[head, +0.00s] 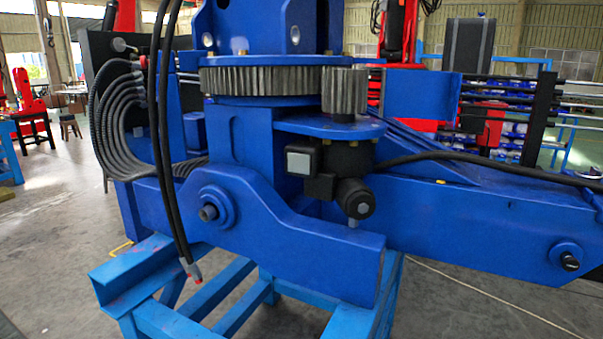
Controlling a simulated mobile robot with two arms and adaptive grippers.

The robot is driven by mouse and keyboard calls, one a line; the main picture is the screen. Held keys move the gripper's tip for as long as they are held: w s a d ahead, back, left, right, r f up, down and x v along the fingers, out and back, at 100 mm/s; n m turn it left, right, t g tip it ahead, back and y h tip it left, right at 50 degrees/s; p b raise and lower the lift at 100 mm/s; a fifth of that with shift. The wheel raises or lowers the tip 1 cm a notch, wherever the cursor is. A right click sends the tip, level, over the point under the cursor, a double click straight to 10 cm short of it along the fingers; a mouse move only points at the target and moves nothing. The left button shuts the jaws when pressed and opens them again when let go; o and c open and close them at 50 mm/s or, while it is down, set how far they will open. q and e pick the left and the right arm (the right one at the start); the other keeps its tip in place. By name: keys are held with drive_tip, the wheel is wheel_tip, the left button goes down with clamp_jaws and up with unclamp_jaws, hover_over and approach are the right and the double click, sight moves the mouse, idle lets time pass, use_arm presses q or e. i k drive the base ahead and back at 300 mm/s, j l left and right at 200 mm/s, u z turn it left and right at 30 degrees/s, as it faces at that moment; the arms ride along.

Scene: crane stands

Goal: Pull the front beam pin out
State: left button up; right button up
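A large blue crane base (300,235) fills the middle of the head view. A dark round pin end (208,213) sticks out of a round blue boss on the left part of its lower beam. A second dark pin end (570,261) sticks out of a similar boss on the beam at the far right. Both sit in their bosses. I cannot tell from the picture which one is the front beam pin. Neither of my grippers is in view, and nothing touches either pin.
The crane rests on a light blue steel stand (150,275). Black hoses (168,130) hang down in front at the left, with loose ends near the stand. A black motor (354,196) sits above the beam. Open grey floor (480,305) lies in front right.

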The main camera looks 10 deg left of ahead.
sight(570, 264)
drive_tip(key=z, duration=1.3)
drive_tip(key=u, duration=1.55)
drive_tip(key=z, duration=1.55)
